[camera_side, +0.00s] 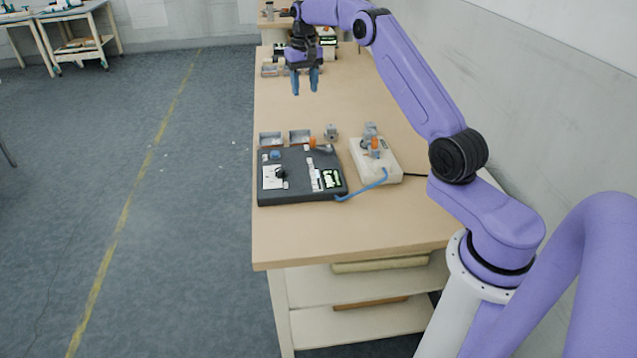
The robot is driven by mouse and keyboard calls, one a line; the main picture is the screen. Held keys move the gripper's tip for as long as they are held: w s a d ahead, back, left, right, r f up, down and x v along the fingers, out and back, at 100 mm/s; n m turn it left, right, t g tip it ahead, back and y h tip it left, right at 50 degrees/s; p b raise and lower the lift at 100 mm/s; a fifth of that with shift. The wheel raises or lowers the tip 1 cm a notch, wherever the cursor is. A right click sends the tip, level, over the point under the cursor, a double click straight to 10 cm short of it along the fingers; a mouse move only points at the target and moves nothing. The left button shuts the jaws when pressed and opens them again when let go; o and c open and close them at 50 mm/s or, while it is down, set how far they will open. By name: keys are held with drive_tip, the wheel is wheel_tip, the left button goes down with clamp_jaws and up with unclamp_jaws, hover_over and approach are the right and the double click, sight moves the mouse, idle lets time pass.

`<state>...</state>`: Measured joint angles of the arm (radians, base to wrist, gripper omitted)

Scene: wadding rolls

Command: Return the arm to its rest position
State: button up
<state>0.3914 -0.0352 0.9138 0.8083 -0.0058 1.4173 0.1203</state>
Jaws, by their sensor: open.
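My gripper (305,84) has blue fingers pointing down, spread apart with nothing between them. It hangs above the far part of the wooden table (290,230), clear of the things on the near part. My purple arm reaches over the table from the right. The wadding rolls cannot be made out for certain at this size.
A dark flat device (300,192) with a screen and a white box (388,185) joined by a blue cable (364,188) stand mid-table. Small grey trays (271,139) sit behind them. More items stand at the far end. The table's near end is clear.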

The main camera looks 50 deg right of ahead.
drive_tip(key=s+a+r+n, duration=0.2)
drive_tip(key=a+n, duration=0.1)
drive_tip(key=a, duration=0.6)
drive_tip(key=s+a+r+n, duration=0.2)
drive_tip(key=a, duration=0.7)
drive_tip(key=s+a+r+n, duration=0.1)
drive_tip(key=s+a+n, duration=0.3)
drive_tip(key=s+a, duration=0.7)
drive_tip(key=s+a+n, duration=0.2)
drive_tip(key=s, duration=0.6)
drive_tip(key=s+a+n, duration=0.2)
drive_tip(key=s+n, duration=0.1)
drive_tip(key=s, duration=0.5)
drive_tip(key=s+d+f+n, duration=0.2)
drive_tip(key=s, duration=0.4)
drive_tip(key=s+d+f+n, duration=0.2)
drive_tip(key=s, duration=0.5)
drive_tip(key=shift+s+d+f, duration=0.2)
drive_tip(key=shift+s, duration=0.05)
